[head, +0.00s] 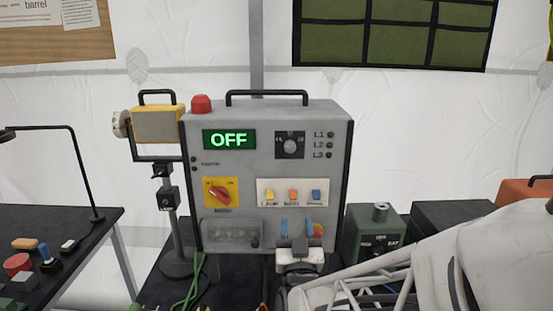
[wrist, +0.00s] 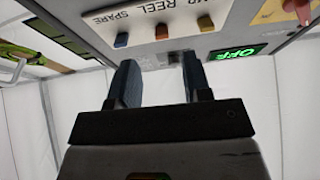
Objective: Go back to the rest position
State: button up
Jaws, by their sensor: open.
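My gripper (head: 297,229) is in front of the lower right part of the grey control box (head: 265,120). Its two blue-grey fingers are apart, with nothing between them. I cannot tell whether the fingertips touch the panel. My white arm comes in from the lower right of the head view. The green display (head: 229,139) on the box reads OFF.
A red rotary switch (head: 220,193) is on the box's left side. A yellow lamp (head: 158,124) on a stand is left of the box. A green box (head: 375,236) and a black case (head: 450,218) are to the right, near my arm. A side table (head: 60,218) is at left.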

jog(key=s+d+g, duration=0.6)
jog(key=s+g, duration=0.4)
jog(key=s, duration=0.1)
jog(key=s+d+g, duration=0.7)
jog(key=s+g, duration=0.3)
jog(key=s, duration=0.1)
jog(key=shift+d+f+h, duration=0.3)
jog(key=shift+f, duration=0.15)
jog(key=shift+w, duration=0.1)
dwell(1.4)
